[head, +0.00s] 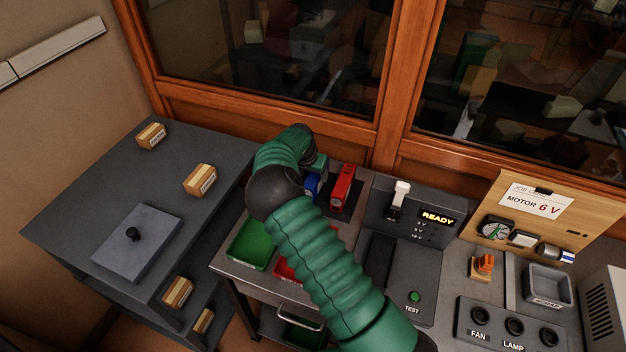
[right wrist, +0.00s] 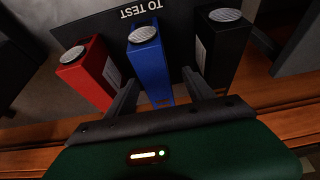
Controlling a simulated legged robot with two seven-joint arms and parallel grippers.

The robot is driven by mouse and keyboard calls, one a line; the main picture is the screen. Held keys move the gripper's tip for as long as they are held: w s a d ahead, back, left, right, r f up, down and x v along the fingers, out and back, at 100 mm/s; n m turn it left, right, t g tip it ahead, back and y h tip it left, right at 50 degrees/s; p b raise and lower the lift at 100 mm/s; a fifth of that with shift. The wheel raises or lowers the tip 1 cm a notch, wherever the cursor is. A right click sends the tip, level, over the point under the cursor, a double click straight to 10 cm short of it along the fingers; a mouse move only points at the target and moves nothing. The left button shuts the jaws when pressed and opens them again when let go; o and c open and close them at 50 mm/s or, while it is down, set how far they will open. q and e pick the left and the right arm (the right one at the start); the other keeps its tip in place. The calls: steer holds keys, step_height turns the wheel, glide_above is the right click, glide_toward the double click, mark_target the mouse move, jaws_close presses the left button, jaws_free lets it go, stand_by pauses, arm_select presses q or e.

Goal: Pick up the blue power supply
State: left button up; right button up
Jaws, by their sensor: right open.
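The blue power supply (head: 312,186) shows only partly in the head view, behind my right arm. In the right wrist view the blue power supply (right wrist: 150,65) stands between a red block (right wrist: 88,72) and a black block (right wrist: 218,50), with a round silver top. My right gripper (right wrist: 161,80) is open, with one finger on each side of the blue block. I cannot tell whether either finger touches it. In the head view my right gripper (head: 318,166) is at the back of the bench, mostly hidden by my arm. My left gripper is out of view.
The red block (head: 342,187) stands close to the right of the blue one. A green tray (head: 250,243) and a red tray (head: 288,270) lie in front. A test station (head: 408,235) reading READY is to the right. Wood-framed windows rise behind the bench.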

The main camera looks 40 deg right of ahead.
steer(key=d+f, duration=0.1)
steer(key=f, duration=0.1)
steer(key=d+f, duration=0.1)
steer(key=d, duration=0.1)
steer(key=shift+w+f, duration=0.35)
steer(key=shift+d, duration=0.15)
steer(key=shift+s+a+r, duration=0.15)
steer(key=shift+a+r, duration=0.1)
steer(key=shift+a, duration=0.2)
steer(key=c, duration=0.3)
steer(key=shift+a+r, duration=0.2)
steer(key=shift+a, duration=0.35)
steer(key=c, duration=0.5)
steer(key=shift+c, duration=1.4)
steer(key=shift+d, duration=0.1)
steer(key=shift+c, duration=1.1)
steer(key=shift+d+f, duration=0.15)
steer(key=shift+d, duration=0.3)
jaws_close()
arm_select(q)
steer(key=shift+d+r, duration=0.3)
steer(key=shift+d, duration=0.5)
arm_select(e)
steer(key=shift+a+f, duration=0.1)
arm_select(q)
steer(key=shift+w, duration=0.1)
arm_select(e)
steer(key=shift+a, duration=0.1)
